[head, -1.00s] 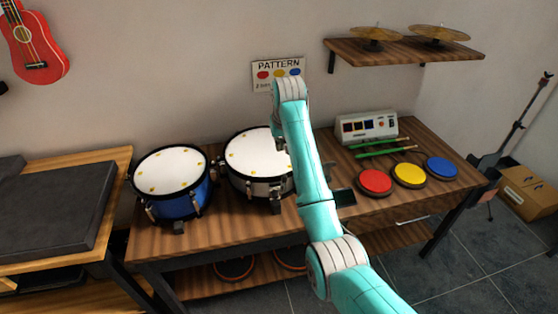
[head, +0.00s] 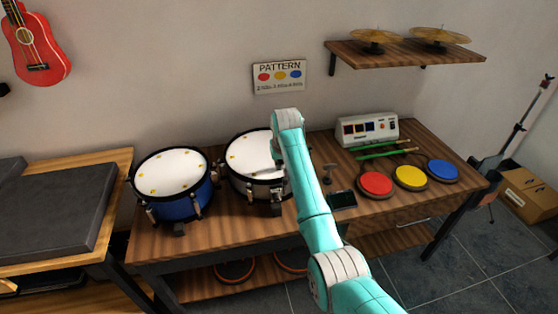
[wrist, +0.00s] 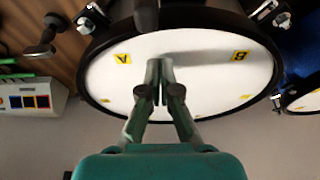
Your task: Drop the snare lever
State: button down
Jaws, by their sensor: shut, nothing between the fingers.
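The grey-shelled drum (head: 246,183) stands upright on the table and its white head fills much of the wrist view (wrist: 205,75). Yellow tags marked A and B show on the head. A dark, rounded lever-like part (wrist: 146,14) juts over the drum's rim at the top of the wrist view; I take it for the snare lever, but its position up or down is unclear. My gripper (wrist: 160,68) is shut and empty, with its fingertips over the drum head, apart from that part in the picture. In the head view my arm hides most of the gripper.
A blue drum (head: 180,207) stands left of the grey one. To the right are a small dark knobbed stand (head: 328,176), a dark box (head: 342,199), red (head: 375,184), yellow (head: 410,176) and blue (head: 443,169) pads, green sticks (head: 384,154) and a white console (head: 367,129).

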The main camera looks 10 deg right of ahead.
jog(key=shift+s, duration=1.4)
